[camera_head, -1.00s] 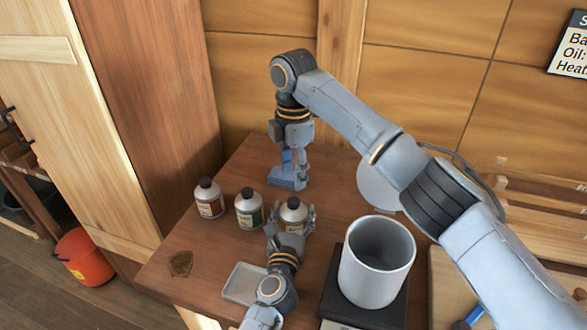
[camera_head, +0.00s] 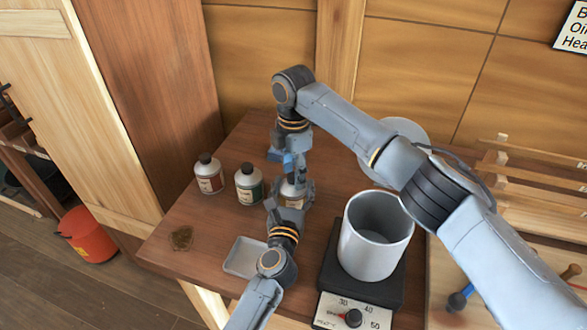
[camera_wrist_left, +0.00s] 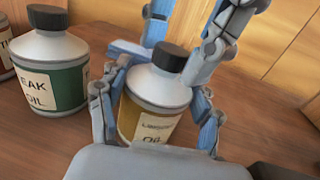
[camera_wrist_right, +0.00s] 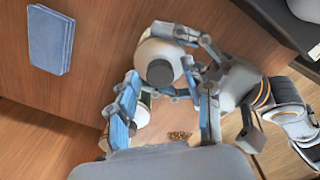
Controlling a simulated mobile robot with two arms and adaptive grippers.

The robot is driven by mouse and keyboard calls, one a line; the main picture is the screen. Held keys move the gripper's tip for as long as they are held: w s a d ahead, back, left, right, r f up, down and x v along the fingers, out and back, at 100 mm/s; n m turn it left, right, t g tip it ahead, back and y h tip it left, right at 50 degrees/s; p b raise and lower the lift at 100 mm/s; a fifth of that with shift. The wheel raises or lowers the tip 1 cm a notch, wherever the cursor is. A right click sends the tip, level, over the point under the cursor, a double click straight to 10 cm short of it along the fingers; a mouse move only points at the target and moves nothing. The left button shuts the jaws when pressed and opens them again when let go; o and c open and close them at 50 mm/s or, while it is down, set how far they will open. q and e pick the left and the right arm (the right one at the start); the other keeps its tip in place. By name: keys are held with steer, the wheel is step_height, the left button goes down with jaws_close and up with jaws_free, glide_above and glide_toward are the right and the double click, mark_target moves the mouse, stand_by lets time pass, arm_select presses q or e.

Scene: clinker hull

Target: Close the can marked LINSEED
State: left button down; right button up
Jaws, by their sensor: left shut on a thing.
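The LINSEED can (camera_head: 292,194) is the rightmost of three cans in the head view and stands upright. Its yellow label (camera_wrist_left: 152,128) and black cap (camera_wrist_left: 170,56) show in the left wrist view. The cap sits on its top; I cannot tell whether it is tight. My left gripper (camera_head: 290,200) is shut around the can's body. My right gripper (camera_head: 299,168) comes down from behind, close to the can's top. In the right wrist view its fingers (camera_wrist_right: 160,98) are spread apart, with the cap (camera_wrist_right: 160,72) beyond and between them, apparently not gripped.
A green-labelled can (camera_head: 249,185) and a red-labelled can (camera_head: 208,175) stand to the left. A pale tray (camera_head: 245,257) and a brown rag-like patch (camera_head: 181,237) lie in front. A blue pad (camera_wrist_right: 50,40) lies behind.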

jaws_close()
steer(key=m, duration=0.5)
steer(key=shift+m, duration=0.4)
steer(key=m, duration=0.4)
steer(key=shift+m, duration=0.3)
steer(key=m, duration=0.4)
steer(key=shift+m, duration=0.4)
steer(key=m, duration=0.6)
steer(key=shift+o, duration=1)
jaws_free()
